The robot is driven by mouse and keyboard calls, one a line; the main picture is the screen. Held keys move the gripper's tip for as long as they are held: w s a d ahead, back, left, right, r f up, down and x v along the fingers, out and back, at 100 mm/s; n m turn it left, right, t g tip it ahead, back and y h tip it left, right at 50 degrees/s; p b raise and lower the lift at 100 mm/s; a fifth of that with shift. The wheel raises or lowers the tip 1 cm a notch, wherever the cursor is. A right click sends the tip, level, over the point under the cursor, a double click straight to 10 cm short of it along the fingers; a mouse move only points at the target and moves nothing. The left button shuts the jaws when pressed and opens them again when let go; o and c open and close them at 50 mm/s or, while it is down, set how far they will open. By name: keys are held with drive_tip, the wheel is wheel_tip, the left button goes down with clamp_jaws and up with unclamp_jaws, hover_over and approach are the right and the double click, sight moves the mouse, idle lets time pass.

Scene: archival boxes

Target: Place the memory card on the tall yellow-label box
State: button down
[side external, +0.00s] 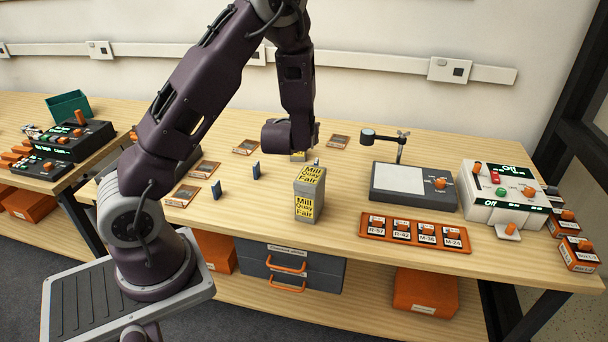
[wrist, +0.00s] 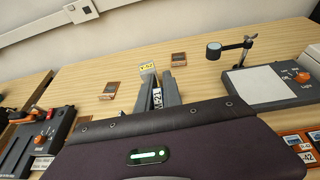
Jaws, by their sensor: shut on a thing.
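The tall grey box with yellow "Mill Quay Fair" labels (side external: 309,197) stands upright near the front edge of the bench in the side view. My gripper (side external: 316,158) is low over the bench behind this box, partly hidden by my wrist. In the wrist view my gripper (wrist: 160,90) is shut on a small card with a pale printed label (wrist: 158,98), which I take as the memory card.
Several flat brown cards (side external: 205,169) lie around. An orange tray of labelled pieces (side external: 416,246), a lamp stand (side external: 400,150) and a white control unit (side external: 503,190) are to the right.

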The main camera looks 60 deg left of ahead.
sight(314, 166)
drive_tip(key=shift+m, duration=0.3)
drive_tip(key=d+f, duration=0.1)
drive_tip(key=f, duration=0.1)
drive_tip(key=w+d+f, duration=0.1)
drive_tip(key=f, duration=0.2)
drive_tip(key=d+f, duration=0.1)
drive_tip(key=f, duration=0.1)
drive_tip(key=shift+w+f, duration=0.3)
drive_tip(key=shift+w, duration=0.1)
drive_tip(key=shift+f+h, duration=0.15)
drive_tip(key=shift+h, duration=0.15)
drive_tip(key=c, duration=1.5)
unclamp_jaws()
